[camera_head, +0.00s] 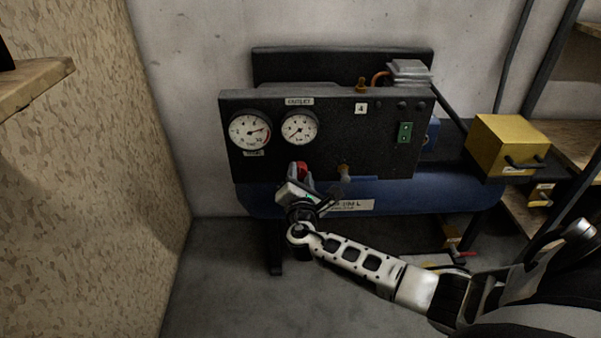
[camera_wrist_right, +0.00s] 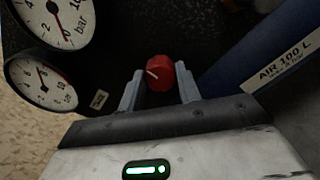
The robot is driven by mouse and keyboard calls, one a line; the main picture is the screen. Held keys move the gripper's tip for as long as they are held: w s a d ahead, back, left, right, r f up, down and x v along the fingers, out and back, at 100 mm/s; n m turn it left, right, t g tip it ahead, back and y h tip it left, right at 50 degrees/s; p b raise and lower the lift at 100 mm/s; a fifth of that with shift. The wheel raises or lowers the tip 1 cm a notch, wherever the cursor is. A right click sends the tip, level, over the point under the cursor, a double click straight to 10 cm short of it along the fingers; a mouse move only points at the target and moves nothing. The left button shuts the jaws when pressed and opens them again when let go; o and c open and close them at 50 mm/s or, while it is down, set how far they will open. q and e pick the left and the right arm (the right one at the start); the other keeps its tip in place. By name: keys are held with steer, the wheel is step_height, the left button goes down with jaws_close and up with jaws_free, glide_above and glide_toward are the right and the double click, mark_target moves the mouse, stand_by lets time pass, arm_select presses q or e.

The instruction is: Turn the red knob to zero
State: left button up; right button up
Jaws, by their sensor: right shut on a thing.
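The red knob (camera_head: 300,169) is on the lower part of the black compressor panel (camera_head: 340,150). In the right wrist view the knob (camera_wrist_right: 159,72) shows a white pointer line towards the left of the picture. My right gripper (camera_head: 301,181) is at the panel, shut on the knob, with one grey finger on each side of it in the wrist view (camera_wrist_right: 158,88). In the head view the gripper partly hides the knob. The OUTLET gauge (camera_head: 299,128) above has its needle pointing to the lower left. My left gripper is not in view.
A second gauge (camera_head: 249,130) is left of the OUTLET gauge. A brass valve with a grey lever (camera_head: 343,175) is close to the right of my gripper. The blue tank (camera_head: 440,199) lies below the panel. A yellow box (camera_head: 507,145) stands at the right.

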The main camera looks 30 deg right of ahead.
steer(key=shift+f, duration=0.1)
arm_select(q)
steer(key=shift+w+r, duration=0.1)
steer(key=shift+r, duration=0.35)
arm_select(e)
steer(key=o, duration=1)
steer(key=shift+c, duration=0.2)
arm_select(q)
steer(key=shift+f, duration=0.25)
